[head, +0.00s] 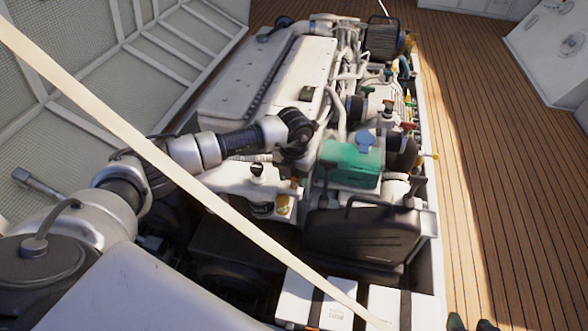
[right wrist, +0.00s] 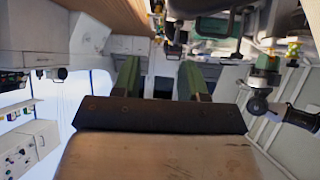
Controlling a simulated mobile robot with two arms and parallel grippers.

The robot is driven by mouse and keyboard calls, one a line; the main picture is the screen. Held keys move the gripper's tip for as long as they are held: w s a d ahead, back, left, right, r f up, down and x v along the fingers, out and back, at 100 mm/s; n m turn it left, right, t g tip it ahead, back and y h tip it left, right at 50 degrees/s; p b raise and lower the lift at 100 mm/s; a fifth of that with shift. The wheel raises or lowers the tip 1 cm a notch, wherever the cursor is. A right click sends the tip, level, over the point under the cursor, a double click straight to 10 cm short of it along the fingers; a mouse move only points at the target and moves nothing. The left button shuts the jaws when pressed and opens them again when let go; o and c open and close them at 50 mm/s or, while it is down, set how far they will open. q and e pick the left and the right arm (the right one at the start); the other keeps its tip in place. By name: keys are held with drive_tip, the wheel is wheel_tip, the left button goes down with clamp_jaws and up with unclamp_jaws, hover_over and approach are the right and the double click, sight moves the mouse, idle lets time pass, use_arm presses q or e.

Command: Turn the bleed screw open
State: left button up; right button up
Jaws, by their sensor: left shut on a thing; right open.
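My left arm reaches over the engine, and my left gripper (head: 294,165) points down beside it, mostly hidden by its own wrist. In the right wrist view the left gripper (right wrist: 268,64) shows green fingers close to a small yellowish fitting (right wrist: 293,50). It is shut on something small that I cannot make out. Brass-coloured fittings (head: 283,206) sit just below it in the head view. The bleed screw itself cannot be told apart there. My right gripper (right wrist: 160,80) is open and empty, with its green fingers wide apart; its tips (head: 471,325) just show at the head view's bottom edge.
The white engine (head: 290,75) fills the hatch. A green box (head: 352,165) with a blue cap and a black canister (head: 360,235) stand right of my left gripper. A pale strap-like bar (head: 150,150) crosses the head view. The wooden deck (head: 490,170) is clear.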

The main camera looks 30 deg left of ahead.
use_arm(q)
drive_tip(key=shift+r+n+p, duration=0.15)
drive_tip(key=shift+n+p, duration=0.4)
drive_tip(key=shift+n, duration=0.75)
use_arm(e)
drive_tip(key=s+d+f+g+h, duration=0.1)
drive_tip(key=s+d+f+g, duration=0.1)
drive_tip(key=s+g, duration=0.3)
drive_tip(key=shift+s+d+f, duration=0.15)
drive_tip(key=shift+s+f, duration=0.35)
drive_tip(key=shift+s, duration=0.05)
use_arm(q)
drive_tip(key=o, duration=0.9)
